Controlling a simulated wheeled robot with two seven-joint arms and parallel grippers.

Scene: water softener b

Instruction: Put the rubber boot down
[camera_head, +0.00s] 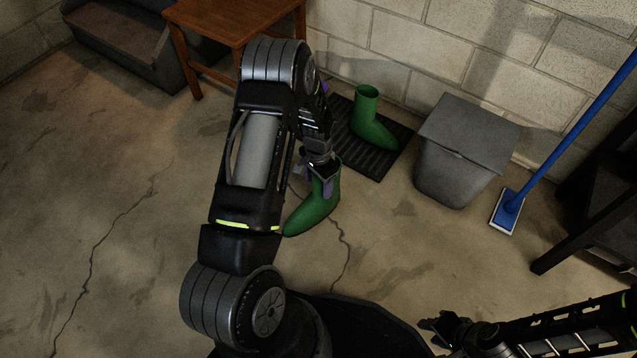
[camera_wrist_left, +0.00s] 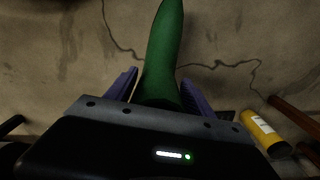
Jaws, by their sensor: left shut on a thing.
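A green rubber boot (camera_head: 312,212) hangs from my left gripper (camera_head: 325,180), which is shut on its upper shaft. Its toe points to the lower left in the head view. In the left wrist view, the boot (camera_wrist_left: 163,50) sits between the purple fingers of the left gripper (camera_wrist_left: 160,92). I cannot tell for sure whether its sole touches the floor. A second green boot (camera_head: 368,122) stands upright on a dark ribbed mat (camera_head: 385,160) by the wall. My right gripper (camera_head: 432,325) is at the bottom right, and its fingers are too small and dark to judge.
A grey lidded bin (camera_head: 455,165) stands right of the mat. A blue mop (camera_head: 510,205) leans beside it, near a dark shelf (camera_head: 585,230). A wooden table (camera_head: 225,20) is behind my left arm. A yellow cylinder (camera_wrist_left: 262,130) shows in the wrist view. The cracked floor (camera_head: 120,200) at left is clear.

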